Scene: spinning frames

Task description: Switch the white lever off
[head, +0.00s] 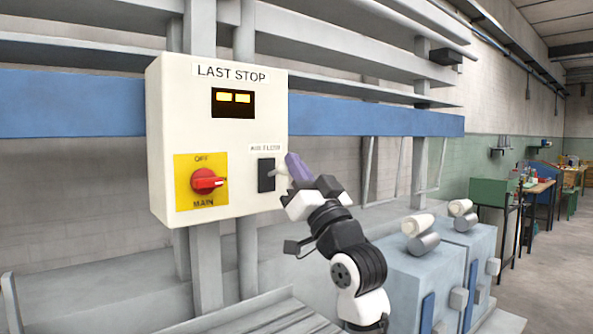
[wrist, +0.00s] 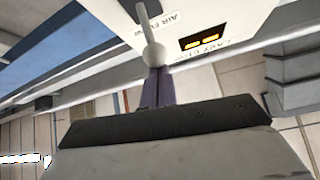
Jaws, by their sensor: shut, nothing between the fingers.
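The white lever (wrist: 153,50) sticks out from the cream control box (head: 218,125). In the wrist view its rounded end overlaps the tips of my gripper (wrist: 158,76). In the head view the lever (head: 280,172) shows as a short pale stub in front of a black plate (head: 266,175), under a label that seems to read AIR FLOW. My gripper (head: 291,160), with purple fingers, is shut and empty right beside the lever, on its right. I cannot tell whether they touch.
The box also bears a red rotary switch (head: 207,181) on a yellow plate and a lit display (head: 233,103). Blue-grey cabinets (head: 425,275) with rollers stand to the right. Grey posts and rails run behind the box.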

